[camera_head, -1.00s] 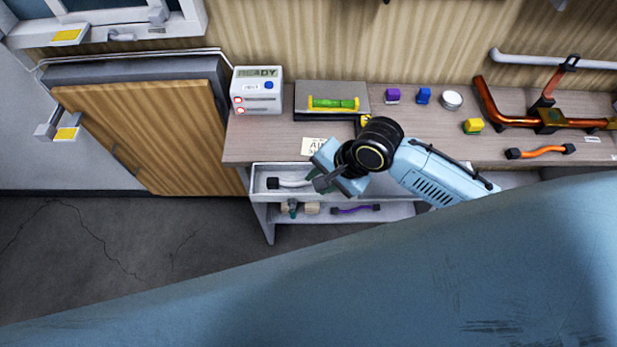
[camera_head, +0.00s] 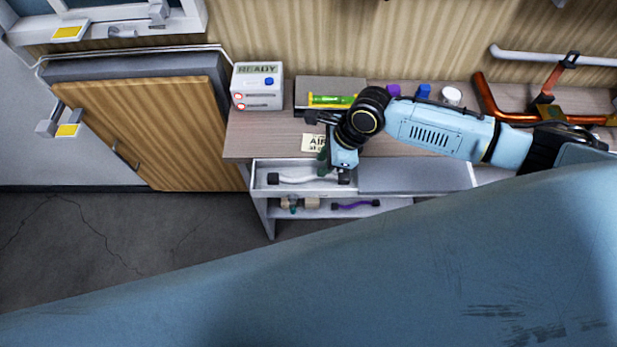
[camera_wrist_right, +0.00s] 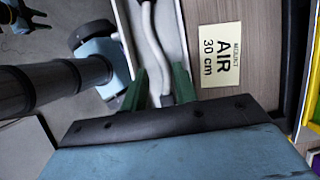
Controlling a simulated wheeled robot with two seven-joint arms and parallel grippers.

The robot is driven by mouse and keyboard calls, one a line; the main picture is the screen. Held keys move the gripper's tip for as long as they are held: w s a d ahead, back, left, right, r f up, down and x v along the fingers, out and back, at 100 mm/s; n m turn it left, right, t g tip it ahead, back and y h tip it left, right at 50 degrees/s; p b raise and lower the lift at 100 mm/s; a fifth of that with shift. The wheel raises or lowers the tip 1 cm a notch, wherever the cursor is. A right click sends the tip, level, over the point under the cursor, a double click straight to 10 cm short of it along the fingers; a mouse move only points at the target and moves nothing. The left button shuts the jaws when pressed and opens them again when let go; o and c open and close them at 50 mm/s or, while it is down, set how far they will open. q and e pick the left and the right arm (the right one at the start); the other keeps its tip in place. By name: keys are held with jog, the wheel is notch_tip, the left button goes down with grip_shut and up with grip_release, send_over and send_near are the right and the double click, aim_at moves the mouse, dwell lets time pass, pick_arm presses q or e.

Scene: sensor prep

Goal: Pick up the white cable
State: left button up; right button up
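The white cable (camera_head: 305,179) lies in the open drawer (camera_head: 256,176) under the bench top, with a dark connector at each end. In the right wrist view, the cable (camera_wrist_right: 152,42) runs down towards my fingers, and its near end (camera_wrist_right: 166,100) shows between them. My right gripper (camera_head: 325,160) is above the right part of the drawer. In the wrist view its two green fingers (camera_wrist_right: 159,88) stand apart, on either side of the cable end. I cannot tell whether they touch it. My left gripper is not in the head view.
A note reading AIR 30 cm (camera_wrist_right: 222,50) lies on the bench beside the drawer. A purple cable (camera_head: 356,205) and a beige connector (camera_head: 300,204) lie on the shelf below.

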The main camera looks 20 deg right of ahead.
aim_at(311, 177)
jog(key=shift+b+x, duration=0.4)
jog(key=shift+x, duration=2.75)
jog(key=shift+s+a, duration=0.1)
jog(key=shift+s, duration=0.05)
jog(key=shift+c, duration=0.3)
grip_shut()
